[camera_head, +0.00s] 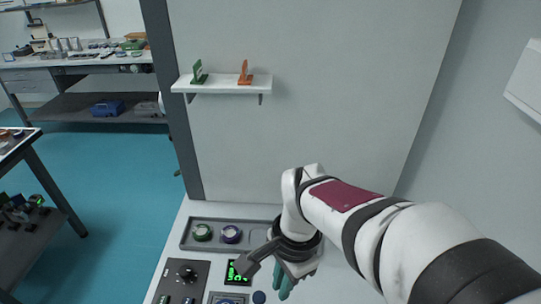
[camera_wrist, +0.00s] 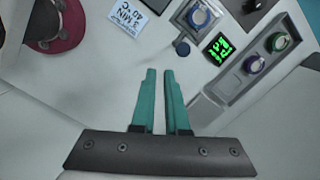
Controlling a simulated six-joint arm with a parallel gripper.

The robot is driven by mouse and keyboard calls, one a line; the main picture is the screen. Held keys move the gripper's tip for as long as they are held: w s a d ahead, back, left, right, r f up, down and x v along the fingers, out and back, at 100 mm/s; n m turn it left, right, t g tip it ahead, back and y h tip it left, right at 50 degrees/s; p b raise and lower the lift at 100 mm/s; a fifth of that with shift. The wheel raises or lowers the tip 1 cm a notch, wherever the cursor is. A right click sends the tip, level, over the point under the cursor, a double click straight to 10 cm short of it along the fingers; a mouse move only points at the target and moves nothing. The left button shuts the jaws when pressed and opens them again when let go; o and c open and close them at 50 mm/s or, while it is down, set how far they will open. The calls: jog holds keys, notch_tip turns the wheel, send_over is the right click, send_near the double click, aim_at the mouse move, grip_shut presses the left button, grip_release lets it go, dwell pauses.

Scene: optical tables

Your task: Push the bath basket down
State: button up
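My gripper (camera_wrist: 166,73) has two teal fingers with a narrow empty gap between them. It hangs over the white worktop, and its teal tips also show at the bottom of the head view (camera_head: 284,287). No basket is clearly recognisable in either view. A square grey unit with a blue-ringed round part (camera_wrist: 199,16) stands at the top of the wrist view, beyond the fingertips; I cannot tell whether it is the bath. A green lit display (camera_wrist: 218,46) and a small dark blue round piece (camera_wrist: 182,48) are beside it. The fingers appear to touch nothing.
A long grey tray (camera_head: 211,245) holds a green round piece (camera_head: 202,232) and a purple one (camera_head: 232,234). A dark panel with a knob (camera_head: 186,272) is left of the display. A label reading "3 MIN 40°C" (camera_wrist: 128,17) lies on the worktop. A wall shelf (camera_head: 222,85) is behind.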

aim_at(261, 296)
jog(key=w+a+f+m, duration=0.2)
jog(key=w+a, duration=0.1)
jog(key=shift+w+a+f, duration=0.2)
jog(key=shift+w, duration=0.05)
grip_shut()
jog(key=shift+s+a+f, duration=0.1)
jog(key=shift+a+f, duration=0.05)
jog(key=shift+f, duration=1.6)
jog(key=shift+s+a+f, duration=0.1)
jog(key=shift+a+f, duration=0.05)
jog(key=shift+f, duration=1.55)
notch_tip(261, 296, down, 6)
jog(key=shift+w+d+r, duration=0.3)
jog(key=shift+w+d, duration=0.05)
jog(key=shift+d, duration=0.35)
jog(key=shift+w+d+r, duration=0.25)
jog(key=shift+w+d, duration=0.05)
jog(key=shift+d, duration=0.4)
